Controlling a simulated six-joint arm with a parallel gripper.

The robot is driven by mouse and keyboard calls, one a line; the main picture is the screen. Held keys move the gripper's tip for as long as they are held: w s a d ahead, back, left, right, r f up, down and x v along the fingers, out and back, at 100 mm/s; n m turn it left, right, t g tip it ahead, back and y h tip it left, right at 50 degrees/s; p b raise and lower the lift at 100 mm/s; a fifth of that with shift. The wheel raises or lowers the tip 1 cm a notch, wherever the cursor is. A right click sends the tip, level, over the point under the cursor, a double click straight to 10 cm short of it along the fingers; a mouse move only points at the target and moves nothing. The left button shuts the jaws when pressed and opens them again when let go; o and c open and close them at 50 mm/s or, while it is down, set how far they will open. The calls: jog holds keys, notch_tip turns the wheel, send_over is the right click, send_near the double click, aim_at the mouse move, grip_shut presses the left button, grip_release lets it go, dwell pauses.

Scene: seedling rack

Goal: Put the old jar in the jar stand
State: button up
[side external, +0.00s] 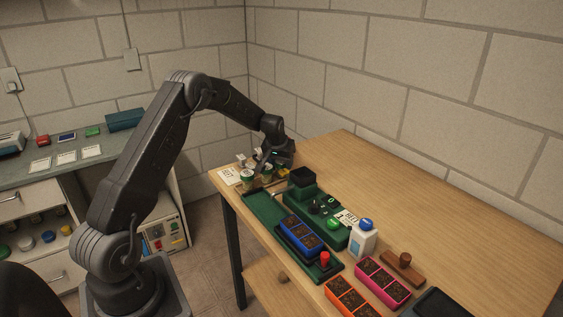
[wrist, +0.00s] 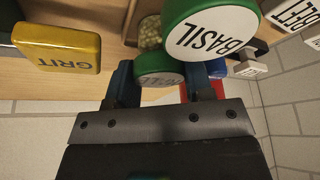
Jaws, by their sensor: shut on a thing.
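My gripper (side external: 272,163) is low over the far left corner of the wooden table. In the wrist view my gripper (wrist: 163,88) is shut on a green-lidded jar (wrist: 150,38) of pale round seeds. In the side view a green-lidded jar (side external: 247,177) stands by the gripper. I cannot clearly make out the jar stand in either view.
A yellow GRIT block (wrist: 57,50) is left of the held jar. White labelled tags (wrist: 250,70) are at right. A white card (side external: 229,175) lies at the table's left edge. A green tray (side external: 262,208) with seedling boxes is in front. The table's right back area is clear.

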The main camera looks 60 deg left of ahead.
jog(key=shift+f, duration=0.15)
jog(key=o, duration=0.7)
